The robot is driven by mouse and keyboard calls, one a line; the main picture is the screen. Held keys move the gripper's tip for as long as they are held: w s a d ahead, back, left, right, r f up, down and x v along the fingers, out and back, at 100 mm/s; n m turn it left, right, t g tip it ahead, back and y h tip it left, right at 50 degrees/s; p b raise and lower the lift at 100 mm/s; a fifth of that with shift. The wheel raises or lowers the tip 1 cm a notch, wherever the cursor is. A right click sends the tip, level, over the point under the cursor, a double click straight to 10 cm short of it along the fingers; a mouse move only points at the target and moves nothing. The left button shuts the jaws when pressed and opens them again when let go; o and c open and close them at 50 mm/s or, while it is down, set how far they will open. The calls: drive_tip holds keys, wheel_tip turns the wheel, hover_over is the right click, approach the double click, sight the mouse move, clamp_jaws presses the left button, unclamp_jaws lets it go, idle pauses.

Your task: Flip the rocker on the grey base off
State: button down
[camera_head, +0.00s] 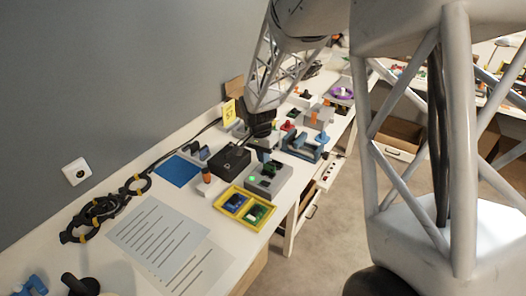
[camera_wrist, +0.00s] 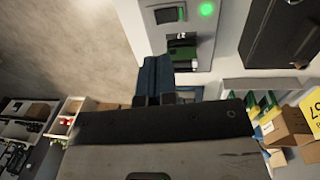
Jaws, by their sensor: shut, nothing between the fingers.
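The grey base (camera_head: 270,184) stands on the white table in the middle of the head view, with a lit green lamp (camera_head: 251,179) at its left end. In the wrist view the grey base (camera_wrist: 150,32) is at the top, with the green lamp (camera_wrist: 206,9). A small dark green-black part (camera_wrist: 182,46) stands up from its face, and a flat dark part (camera_wrist: 170,14) lies beside the lamp. I cannot tell which way the rocker is tipped. My gripper (camera_head: 265,157) is just above the base. Its blue fingers (camera_wrist: 153,76) are shut and empty, close to the standing part; contact is unclear.
A black box (camera_head: 231,160) stands left of the base. A yellow tray (camera_head: 264,227) with blue and green parts lies in front. A blue-grey clamp-like object (camera_head: 303,147) is behind right. The table edge is close on the right.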

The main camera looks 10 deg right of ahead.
sight(267, 184)
drive_tip(key=f, duration=0.6)
drive_tip(key=s+f, duration=0.1)
drive_tip(key=f, duration=0.3)
drive_tip(key=shift+d+f, duration=0.1)
drive_tip(key=shift+d, duration=0.3)
